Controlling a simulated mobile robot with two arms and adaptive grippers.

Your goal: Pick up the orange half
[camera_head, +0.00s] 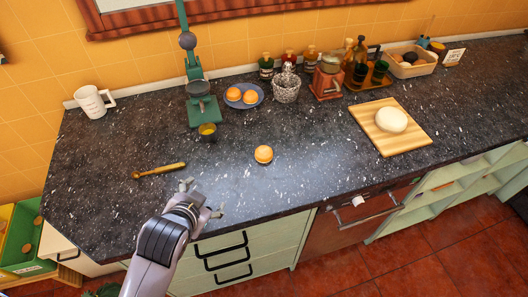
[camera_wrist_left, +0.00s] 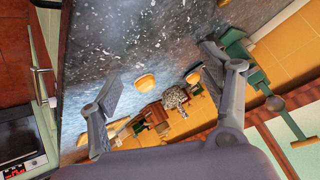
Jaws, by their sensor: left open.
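A single orange half (camera_head: 263,154) lies alone on the dark speckled countertop (camera_head: 310,180), near its middle. It also shows in the left wrist view (camera_wrist_left: 145,82), between my left gripper's fingers but farther off. More orange halves (camera_head: 234,94) sit on a blue plate (camera_head: 258,104) behind it. My left gripper (camera_head: 203,197) is open and empty, over the counter's front edge, left of and nearer than the lone orange half. Its two spread fingers also frame the left wrist view (camera_wrist_left: 160,75). My right gripper is not in view.
A wooden stick (camera_head: 160,171) lies left. Counter around the orange half is clear.

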